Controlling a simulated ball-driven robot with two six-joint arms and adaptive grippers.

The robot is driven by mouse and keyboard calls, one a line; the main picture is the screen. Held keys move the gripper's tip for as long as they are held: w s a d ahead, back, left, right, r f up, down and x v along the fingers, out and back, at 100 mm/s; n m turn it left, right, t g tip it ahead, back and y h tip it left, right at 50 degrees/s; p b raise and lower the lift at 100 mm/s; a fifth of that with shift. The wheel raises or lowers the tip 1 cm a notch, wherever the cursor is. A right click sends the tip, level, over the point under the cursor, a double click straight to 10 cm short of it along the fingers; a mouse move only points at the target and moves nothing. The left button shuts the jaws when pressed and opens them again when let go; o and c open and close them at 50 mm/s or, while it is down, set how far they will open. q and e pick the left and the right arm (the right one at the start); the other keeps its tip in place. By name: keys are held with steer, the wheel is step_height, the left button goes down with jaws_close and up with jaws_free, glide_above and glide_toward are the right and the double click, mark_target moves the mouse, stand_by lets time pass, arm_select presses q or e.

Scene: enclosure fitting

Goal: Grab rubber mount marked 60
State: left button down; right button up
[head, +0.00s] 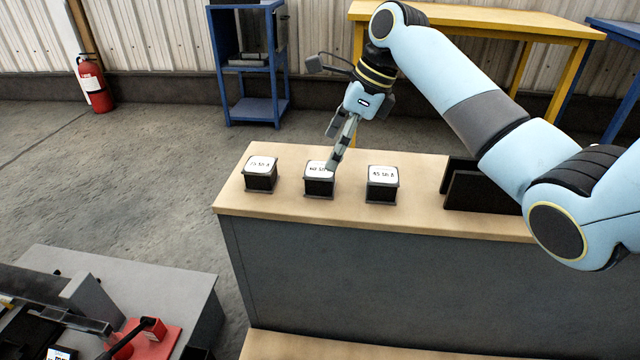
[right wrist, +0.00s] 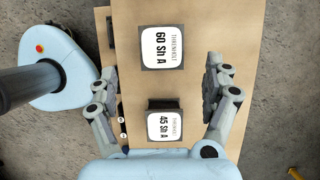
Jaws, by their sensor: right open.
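Three dark rubber mounts with white labelled tops stand in a row on the wooden bench top. The mount marked 60 Sh A (head: 319,182) is the middle one; its label reads clearly in the right wrist view (right wrist: 161,47). The mount marked 45 Sh A (head: 382,184) is to its right and shows lower in the right wrist view (right wrist: 165,127). The left mount (head: 261,174) has a label too small to read surely. My right gripper (head: 337,150) is open and empty, pointing down above and just behind the 60 mount. My left gripper is not in view.
A black open holder (head: 470,190) stands on the bench (head: 300,218) at the right, partly behind my right arm. A grey table (head: 150,285) with a red part is at lower left. A blue shelf, a yellow table and a fire extinguisher (head: 93,84) stand farther back.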

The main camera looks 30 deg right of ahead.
mark_target(321, 169)
steer(key=b+x, duration=0.2)
steer(key=x, duration=0.4)
steer(key=shift+w+a, duration=0.1)
steer(key=shift+w, duration=0.1)
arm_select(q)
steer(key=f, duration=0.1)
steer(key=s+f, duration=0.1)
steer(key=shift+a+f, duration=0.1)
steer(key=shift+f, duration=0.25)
arm_select(e)
steer(key=c, duration=1.6)
steer(key=shift+r, duration=0.2)
